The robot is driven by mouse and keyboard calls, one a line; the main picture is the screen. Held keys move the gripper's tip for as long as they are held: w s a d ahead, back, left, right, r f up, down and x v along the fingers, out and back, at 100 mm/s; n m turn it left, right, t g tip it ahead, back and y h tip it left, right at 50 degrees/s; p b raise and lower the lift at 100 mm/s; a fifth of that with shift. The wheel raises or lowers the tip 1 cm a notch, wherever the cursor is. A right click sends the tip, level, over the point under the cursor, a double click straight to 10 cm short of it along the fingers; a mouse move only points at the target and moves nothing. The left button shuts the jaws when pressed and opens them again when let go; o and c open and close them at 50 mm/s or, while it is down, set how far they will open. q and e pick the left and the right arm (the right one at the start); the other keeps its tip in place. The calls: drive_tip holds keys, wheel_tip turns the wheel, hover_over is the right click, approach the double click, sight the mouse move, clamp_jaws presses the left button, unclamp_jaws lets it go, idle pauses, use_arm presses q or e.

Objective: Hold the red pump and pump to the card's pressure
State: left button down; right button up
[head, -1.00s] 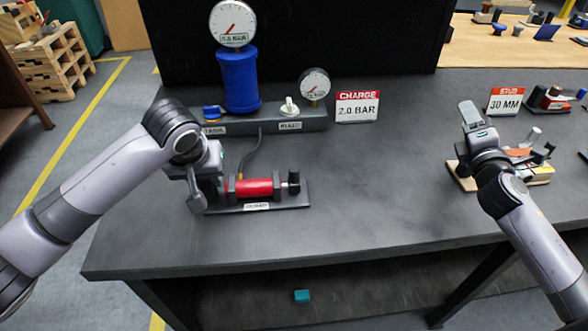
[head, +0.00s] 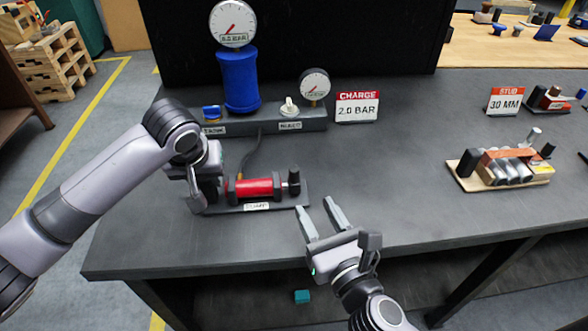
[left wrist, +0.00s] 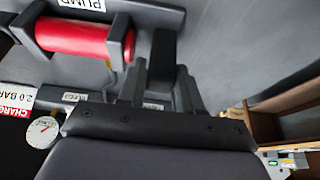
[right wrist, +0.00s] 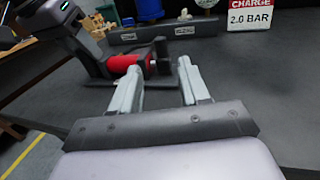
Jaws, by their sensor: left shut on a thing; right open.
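The red pump (head: 257,188) lies on a dark base plate on the bench, with a black handle knob (head: 293,180) at its right end. My left gripper (head: 207,192) is shut on the pump's left end block. The left wrist view shows its fingers (left wrist: 160,75) around a dark block beside the red barrel (left wrist: 75,40). My right gripper (head: 316,207) is open and empty, just right and in front of the handle. The right wrist view shows the pump (right wrist: 124,64) beyond its open fingers. The charge card (head: 357,107) reads 2.0 BAR.
A blue cylinder (head: 240,82) with a large gauge (head: 233,23) stands behind the pump. A blue lever (head: 211,112), a white lever (head: 289,107) and a small gauge (head: 314,84) sit on the manifold. A stud rack (head: 505,168) is right. Bench between is clear.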

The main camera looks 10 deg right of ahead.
sight(296, 174)
drive_tip(key=x, duration=1.1)
drive_tip(key=shift+w+a, duration=0.1)
drive_tip(key=shift+w, duration=0.3)
